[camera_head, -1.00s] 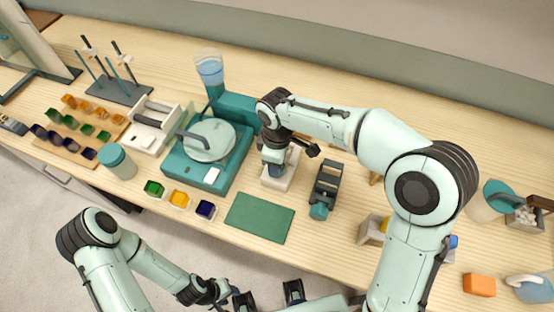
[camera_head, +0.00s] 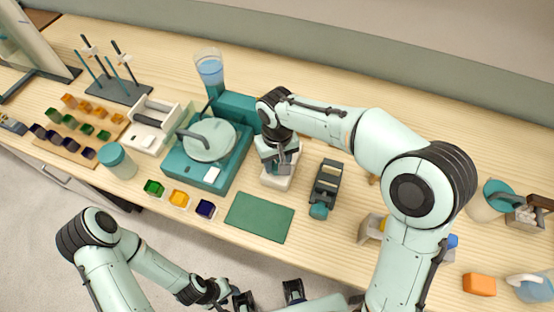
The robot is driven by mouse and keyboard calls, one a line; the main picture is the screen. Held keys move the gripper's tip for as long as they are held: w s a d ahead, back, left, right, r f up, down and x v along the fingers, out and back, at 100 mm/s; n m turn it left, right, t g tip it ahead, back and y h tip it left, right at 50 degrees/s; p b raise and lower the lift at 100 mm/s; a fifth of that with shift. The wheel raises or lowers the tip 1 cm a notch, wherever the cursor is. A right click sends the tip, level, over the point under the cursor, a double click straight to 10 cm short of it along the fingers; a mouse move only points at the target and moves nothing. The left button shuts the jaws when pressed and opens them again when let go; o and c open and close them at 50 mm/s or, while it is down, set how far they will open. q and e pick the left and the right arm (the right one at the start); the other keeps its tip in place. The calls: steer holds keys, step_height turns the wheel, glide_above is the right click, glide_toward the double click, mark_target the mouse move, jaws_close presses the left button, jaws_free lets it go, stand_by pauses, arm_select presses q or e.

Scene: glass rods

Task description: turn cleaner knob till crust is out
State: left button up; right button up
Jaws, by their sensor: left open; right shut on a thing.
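The cleaner appears to be the small device with a white base (camera_head: 276,182) near the middle of the bench, right of the teal machine. My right gripper (camera_head: 281,168) is directly over it, pointing down and shut on its top part, which seems to be the knob. The gripper and wrist hide most of the knob, and I cannot see any crust. My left gripper (camera_head: 268,296) is open and empty at the bottom edge, in front of the bench and away from the cleaner.
The teal machine (camera_head: 240,160) with a round lid stands close on the left. A dark clamp-like tool (camera_head: 326,186) lies just to the right. A green mat (camera_head: 260,217) lies in front. Small colour pots and a lidded jar (camera_head: 118,162) stand further left.

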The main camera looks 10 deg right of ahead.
steer(key=m, duration=0.4)
steer(key=shift+r+m, duration=0.1)
steer(key=shift+m, duration=0.2)
steer(key=m, duration=0.4)
steer(key=shift+m, duration=0.3)
steer(key=m, duration=1.1)
steer(key=shift+m, duration=0.3)
steer(key=m, duration=0.3)
steer(key=shift+m, duration=0.4)
steer(key=m, duration=0.4)
steer(key=shift+m+p, duration=0.45)
steer(key=shift+m, duration=1.25)
